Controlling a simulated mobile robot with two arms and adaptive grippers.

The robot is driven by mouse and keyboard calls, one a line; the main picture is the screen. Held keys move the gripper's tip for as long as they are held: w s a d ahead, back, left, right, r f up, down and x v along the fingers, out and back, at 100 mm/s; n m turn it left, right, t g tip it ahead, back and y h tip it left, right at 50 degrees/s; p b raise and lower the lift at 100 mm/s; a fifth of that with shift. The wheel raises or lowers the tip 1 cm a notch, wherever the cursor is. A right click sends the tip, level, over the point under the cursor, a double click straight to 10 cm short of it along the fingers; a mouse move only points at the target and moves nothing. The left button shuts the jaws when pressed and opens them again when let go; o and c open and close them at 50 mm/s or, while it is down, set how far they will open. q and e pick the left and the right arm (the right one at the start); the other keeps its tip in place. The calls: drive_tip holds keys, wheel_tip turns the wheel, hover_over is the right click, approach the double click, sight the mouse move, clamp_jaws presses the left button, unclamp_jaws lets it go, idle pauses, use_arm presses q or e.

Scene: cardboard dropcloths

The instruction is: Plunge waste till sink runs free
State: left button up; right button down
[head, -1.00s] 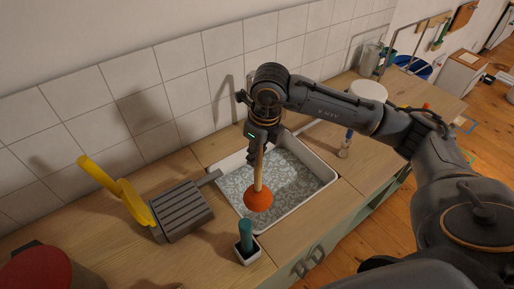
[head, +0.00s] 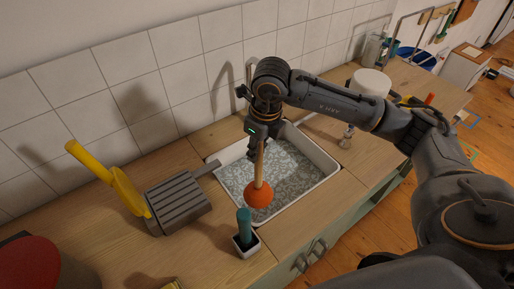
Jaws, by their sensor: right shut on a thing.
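The plunger (head: 258,189) has an orange rubber cup and a wooden handle. My right gripper (head: 257,138) is shut on the upper handle, with the cup pointing down. The cup is in the front part of the white rectangular sink (head: 325,171), over its patterned grey, watery-looking surface. I cannot tell whether the cup touches that surface. The drain is not visible. My left gripper is out of view.
A grey ribbed block (head: 178,201) and a yellow-handled tool (head: 110,178) are left of the sink. A small white holder with a teal handle (head: 245,228) stands at its front edge. A red-topped container (head: 28,265) is at lower left. A white cylinder (head: 371,84) stands behind my right arm.

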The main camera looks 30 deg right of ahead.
sight(257, 179)
drive_tip(key=shift+f+b, duration=5.9)
drive_tip(key=shift+f, duration=0.65)
drive_tip(key=shift+f+b, duration=0.35)
drive_tip(key=shift+b, duration=0.2)
drive_tip(key=shift+r, duration=0.1)
drive_tip(key=shift+r+p, duration=0.35)
drive_tip(key=shift+r, duration=0.3)
drive_tip(key=shift+f, duration=0.2)
